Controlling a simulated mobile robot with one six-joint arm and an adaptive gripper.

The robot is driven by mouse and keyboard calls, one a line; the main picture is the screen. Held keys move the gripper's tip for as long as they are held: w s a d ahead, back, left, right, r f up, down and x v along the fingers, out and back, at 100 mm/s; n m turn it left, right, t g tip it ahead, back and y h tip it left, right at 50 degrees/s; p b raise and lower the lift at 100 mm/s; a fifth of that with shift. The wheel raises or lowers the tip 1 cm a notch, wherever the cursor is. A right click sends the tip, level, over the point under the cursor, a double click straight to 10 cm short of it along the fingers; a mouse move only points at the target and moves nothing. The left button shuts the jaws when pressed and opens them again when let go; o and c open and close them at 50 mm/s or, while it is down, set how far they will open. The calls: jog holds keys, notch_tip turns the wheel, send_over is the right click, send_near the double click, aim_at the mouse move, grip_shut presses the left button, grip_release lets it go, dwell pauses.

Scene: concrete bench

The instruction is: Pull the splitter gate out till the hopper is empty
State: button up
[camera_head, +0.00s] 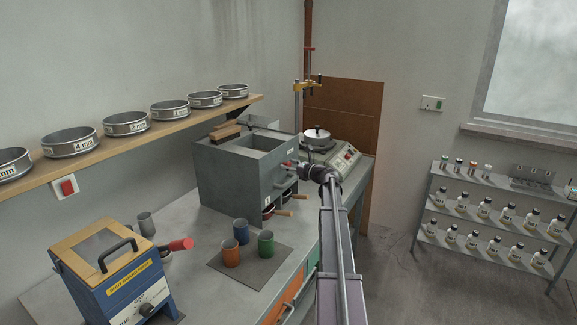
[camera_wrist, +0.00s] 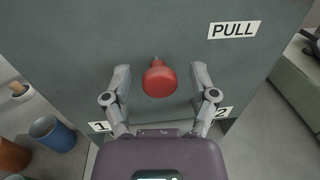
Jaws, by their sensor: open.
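The splitter is a grey metal box (camera_head: 235,181) with an open top, standing on the bench. From the head view I cannot tell what its hopper holds. In the wrist view its front face (camera_wrist: 100,30) carries a PULL label (camera_wrist: 234,29) and a red gate knob (camera_wrist: 159,79). My gripper (camera_wrist: 160,73) is open, with one finger on each side of the knob and visible gaps between. In the head view the gripper (camera_head: 295,165) is at the box's right face, mostly hidden by my arm. Pans with wooden handles (camera_head: 284,212) sit low under the box.
Orange, blue and green cups (camera_head: 266,244) stand on a dark mat in front of the splitter. A blue and yellow machine (camera_head: 115,280) is at the lower left. A scale with a pan (camera_head: 316,137) is behind. Sieves line the wall shelf (camera_head: 150,137).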

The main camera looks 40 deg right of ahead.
grip_shut()
dwell(0.3)
jog(key=shift+a, duration=0.2)
